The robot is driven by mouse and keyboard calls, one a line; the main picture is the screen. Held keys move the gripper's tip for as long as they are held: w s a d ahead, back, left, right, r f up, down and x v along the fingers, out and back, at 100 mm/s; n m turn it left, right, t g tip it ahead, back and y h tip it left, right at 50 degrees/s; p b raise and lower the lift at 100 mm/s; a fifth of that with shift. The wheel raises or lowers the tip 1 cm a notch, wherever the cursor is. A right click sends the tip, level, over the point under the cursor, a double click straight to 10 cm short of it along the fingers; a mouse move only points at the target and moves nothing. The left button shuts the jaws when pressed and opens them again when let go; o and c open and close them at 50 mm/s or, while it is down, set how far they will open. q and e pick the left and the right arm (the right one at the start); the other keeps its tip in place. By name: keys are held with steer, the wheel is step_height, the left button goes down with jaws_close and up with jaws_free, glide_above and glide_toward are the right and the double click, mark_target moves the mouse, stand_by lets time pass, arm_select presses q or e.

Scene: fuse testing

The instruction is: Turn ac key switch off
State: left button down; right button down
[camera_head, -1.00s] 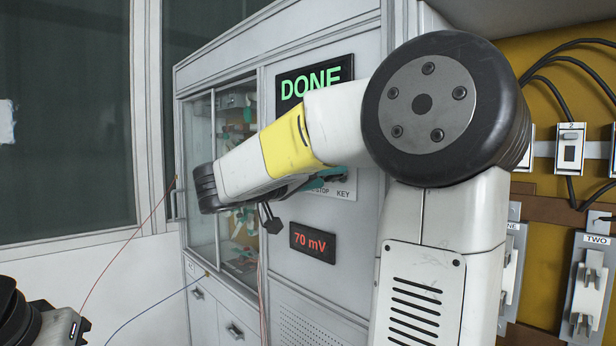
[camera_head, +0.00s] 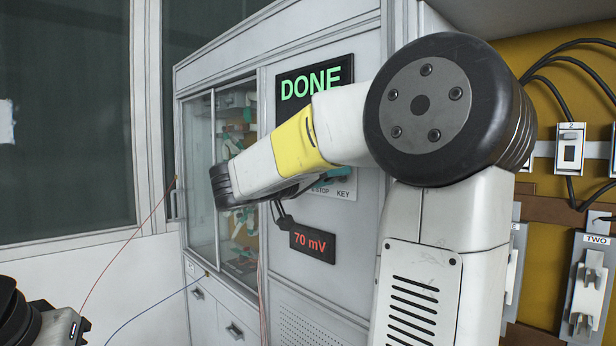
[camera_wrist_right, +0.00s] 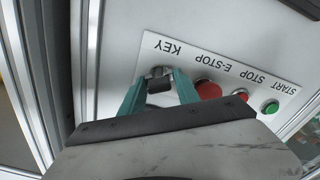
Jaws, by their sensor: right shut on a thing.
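The AC key switch (camera_wrist_right: 160,71) is on a white panel above the printed word KEY, which reads upside down in the right wrist view. Its dark key (camera_wrist_right: 159,85) sits between the teal fingertips of my right gripper (camera_wrist_right: 160,80), which is shut on it. In the head view my right arm crosses the cabinet and hides most of the panel. Some teal of the right gripper (camera_head: 338,175) shows just above the word KEY. The key's exact angle is hard to tell. Only part of my left arm shows at the lower left, and its gripper is out of view.
Beside the key are a red E-stop (camera_wrist_right: 208,90), a red stop button (camera_wrist_right: 240,94) and a green start button (camera_wrist_right: 270,107). The cabinet display (camera_head: 315,85) reads DONE, and a lower one (camera_head: 312,243) reads 70 mV. Wires hang at the left.

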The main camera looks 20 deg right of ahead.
steer(key=shift+n, duration=0.6)
steer(key=shift+w+f+n, duration=0.1)
steer(key=shift+f+n, duration=0.05)
steer(key=shift+n, duration=2.25)
steer(key=shift+f+n, duration=0.1)
steer(key=shift+n, duration=3)
steer(key=c, duration=0.9)
jaws_free()
steer(key=shift+a, duration=0.15)
steer(key=v, duration=0.7)
steer(key=shift+a, duration=0.3)
